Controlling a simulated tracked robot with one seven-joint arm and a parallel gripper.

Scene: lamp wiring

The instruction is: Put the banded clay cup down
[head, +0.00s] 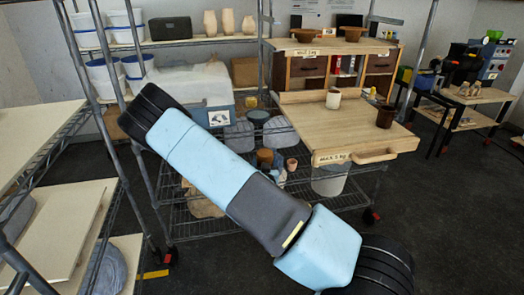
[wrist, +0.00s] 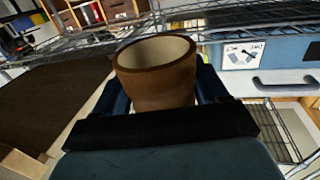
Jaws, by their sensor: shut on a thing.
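My gripper (wrist: 163,90) shows in the wrist view, with its dark fingers on both sides of a brown clay cup (wrist: 156,82). It is shut on this cup. The cup has a cream inside and a darker brown rim, and its mouth faces up in the picture. Its lower part is hidden behind the gripper body, so I cannot see what is under it. In the head view my arm crosses the picture, and neither the gripper nor the held cup can be made out.
In the head view a wooden workboard (head: 325,140) bears a pale cup (head: 333,98) and a dark brown cup (head: 385,115). Wire shelving (head: 180,215) with pots stands below. A blue case (wrist: 270,65) with a handle shows in the wrist view. Dark floor (head: 450,200) is open at right.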

